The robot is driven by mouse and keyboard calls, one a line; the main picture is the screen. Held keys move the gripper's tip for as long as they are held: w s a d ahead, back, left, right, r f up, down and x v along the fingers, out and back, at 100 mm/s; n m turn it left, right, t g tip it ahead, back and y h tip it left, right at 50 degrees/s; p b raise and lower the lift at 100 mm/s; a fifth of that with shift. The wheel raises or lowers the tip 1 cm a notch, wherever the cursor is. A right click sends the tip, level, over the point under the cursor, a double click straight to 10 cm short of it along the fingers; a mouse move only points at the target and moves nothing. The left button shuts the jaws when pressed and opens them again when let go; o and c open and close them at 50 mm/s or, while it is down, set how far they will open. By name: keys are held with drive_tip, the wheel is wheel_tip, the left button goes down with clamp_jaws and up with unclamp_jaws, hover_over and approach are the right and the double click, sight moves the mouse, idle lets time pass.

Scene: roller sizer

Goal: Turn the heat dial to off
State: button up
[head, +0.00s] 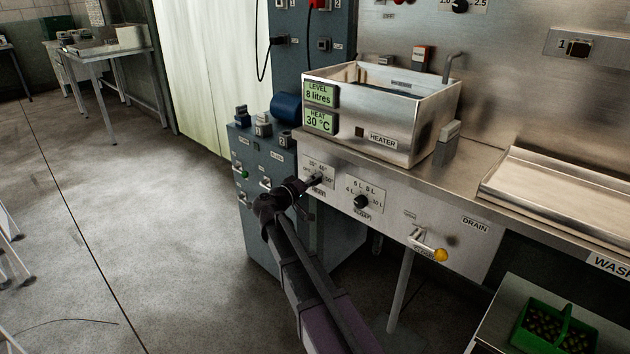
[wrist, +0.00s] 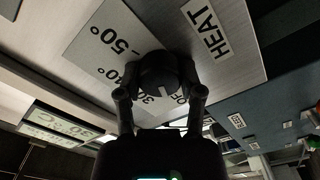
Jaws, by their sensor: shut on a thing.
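The heat dial (wrist: 159,72) is a round black knob on a pale scale plate marked OFF, 30, 40° and 50°. A HEAT label (wrist: 207,30) sits beside it. Its pale mark points toward the 30 and OFF end; I cannot tell exactly which. My gripper (wrist: 161,82) is shut on the dial, one finger on each side. In the head view my gripper (head: 314,182) reaches the panel at the scale plate (head: 318,170) and hides the dial. The heat display (head: 319,122) on the tank reads 30 °C.
The level dial (head: 362,202) is just right of my gripper, with the drain lever (head: 418,236) and yellow knob (head: 440,255) further right. The metal tank (head: 390,143) stands above. A blue-grey switch cabinet (head: 262,205) is close on the left. Open floor (head: 110,200) lies further left.

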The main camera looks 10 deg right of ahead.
drive_tip(key=shift+a+n, duration=0.15)
drive_tip(key=shift+n, duration=0.45)
drive_tip(key=o, duration=1.1)
drive_tip(key=shift+o, duration=0.3)
drive_tip(key=v, duration=1.2)
drive_tip(key=shift+f, duration=0.1)
